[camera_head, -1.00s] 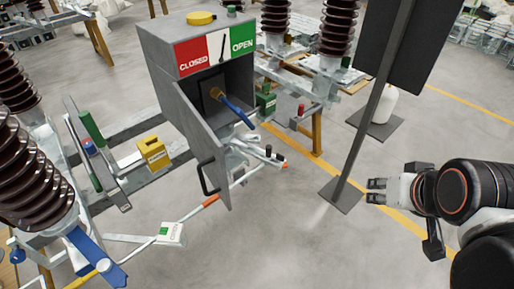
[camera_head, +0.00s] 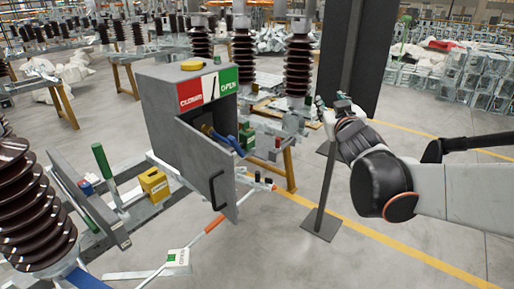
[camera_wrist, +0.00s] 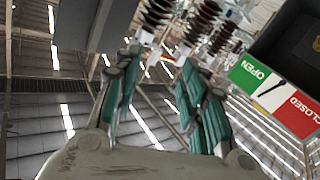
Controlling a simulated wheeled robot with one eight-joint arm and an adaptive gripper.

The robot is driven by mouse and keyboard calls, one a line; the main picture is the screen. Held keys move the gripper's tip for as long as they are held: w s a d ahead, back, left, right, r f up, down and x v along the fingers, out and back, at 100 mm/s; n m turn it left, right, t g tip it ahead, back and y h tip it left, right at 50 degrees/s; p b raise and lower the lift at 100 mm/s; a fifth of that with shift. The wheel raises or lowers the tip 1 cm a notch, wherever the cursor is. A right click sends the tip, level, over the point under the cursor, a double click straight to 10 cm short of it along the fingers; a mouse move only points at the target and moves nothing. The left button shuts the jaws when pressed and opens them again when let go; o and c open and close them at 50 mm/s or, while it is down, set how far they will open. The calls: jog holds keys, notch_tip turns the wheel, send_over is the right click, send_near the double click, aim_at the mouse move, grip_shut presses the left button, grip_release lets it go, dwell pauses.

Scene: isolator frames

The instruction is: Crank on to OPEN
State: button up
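The grey drive box (camera_head: 160,112) stands left of centre in the head view with its front door (camera_head: 205,165) swung open. Inside is a crank with a blue handle (camera_head: 228,143), partly hidden by the door. The box top carries a red CLOSED field (camera_head: 190,95), a white strip with a black pointer (camera_head: 210,88) and a green OPEN field (camera_head: 228,82). The sign also shows upside down in the wrist view (camera_wrist: 270,90). My gripper (camera_head: 330,108) is raised to the right of the box, apart from the crank. In the wrist view its teal fingers (camera_wrist: 160,68) are spread and empty.
A dark panel on a post (camera_head: 325,175) with a floor plate stands close to my gripper. Brown ribbed insulators (camera_head: 298,65) rise behind the box, another (camera_head: 30,205) at the left. A yellow padlock-like block (camera_head: 153,184) lies left of the door. Floor at the lower right is clear.

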aim_at(240, 149)
jog(key=w+a+f+n+t+y+b, duration=0.1)
jog(key=w+a+f+n+y+b, duration=0.1)
jog(key=w+a+f+n+y, duration=0.5)
jog(key=w+a+f+n+g+y+b, duration=0.25)
jog(key=a+f+n+g+y, duration=0.5)
jog(key=a+f, duration=0.7)
jog(key=shift+m+t, duration=0.25)
jog(key=shift+m, duration=0.1)
jog(key=x, duration=0.2)
jog(key=f+x, duration=0.1)
jog(key=x, duration=0.2)
jog(key=p+x, duration=0.1)
jog(key=x, duration=0.2)
jog(key=shift+w+f, duration=0.15)
jog(key=shift+w, duration=0.3)
grip_shut()
